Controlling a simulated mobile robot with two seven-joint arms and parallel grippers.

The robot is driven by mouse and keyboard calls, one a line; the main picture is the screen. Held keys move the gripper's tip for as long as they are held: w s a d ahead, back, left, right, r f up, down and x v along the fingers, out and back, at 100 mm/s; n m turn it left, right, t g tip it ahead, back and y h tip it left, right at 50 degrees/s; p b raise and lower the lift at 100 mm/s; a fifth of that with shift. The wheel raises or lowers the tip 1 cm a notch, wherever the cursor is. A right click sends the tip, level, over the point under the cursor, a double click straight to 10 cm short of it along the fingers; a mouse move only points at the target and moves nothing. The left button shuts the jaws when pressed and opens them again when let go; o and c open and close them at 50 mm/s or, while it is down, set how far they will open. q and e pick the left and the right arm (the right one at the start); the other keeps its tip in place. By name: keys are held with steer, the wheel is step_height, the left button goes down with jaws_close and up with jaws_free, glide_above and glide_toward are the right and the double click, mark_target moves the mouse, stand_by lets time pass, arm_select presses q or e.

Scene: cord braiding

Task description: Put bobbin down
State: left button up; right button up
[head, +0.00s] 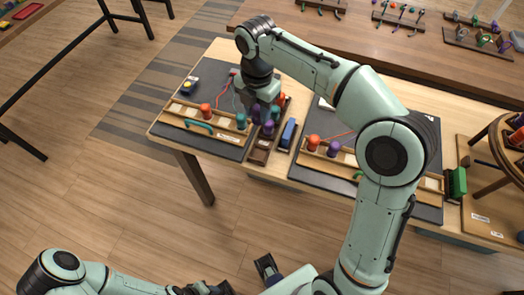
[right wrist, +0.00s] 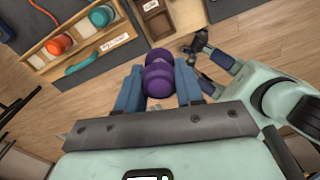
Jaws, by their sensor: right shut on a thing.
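My right gripper (head: 262,98) is over the wooden table, beside the left braiding board (head: 205,135). In the right wrist view its blue fingers (right wrist: 158,92) are shut on a purple bobbin (right wrist: 158,72) with two rounded ends. In the head view purple shapes (head: 268,128) show just below the gripper, close to a teal bobbin (head: 241,121); which one is held is hard to tell. A brown wooden box (head: 260,151) lies below them and also shows in the right wrist view (right wrist: 157,22). My left gripper (head: 208,288) is low at the bottom edge, partly cut off.
An orange bobbin (head: 205,110) stands on the left board's wooden rack. A blue block (head: 288,134) lies right of the box. A second board (head: 300,178) carries red and purple bobbins. A round wooden stand (head: 500,150) is at the far right. Floor in front is clear.

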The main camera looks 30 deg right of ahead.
mark_target(258, 123)
step_height(258, 123, down, 17)
steer(key=b, duration=0.2)
steer(key=shift+b, duration=0.35)
steer(key=shift+f, duration=0.1)
steer(key=shift+f, duration=0.25)
steer(key=o, duration=1)
steer(key=shift+o, duration=0.2)
step_height(258, 123, up, 13)
steer(key=shift+f+p, duration=0.15)
steer(key=shift+p, duration=0.85)
steer(key=shift+f, duration=0.1)
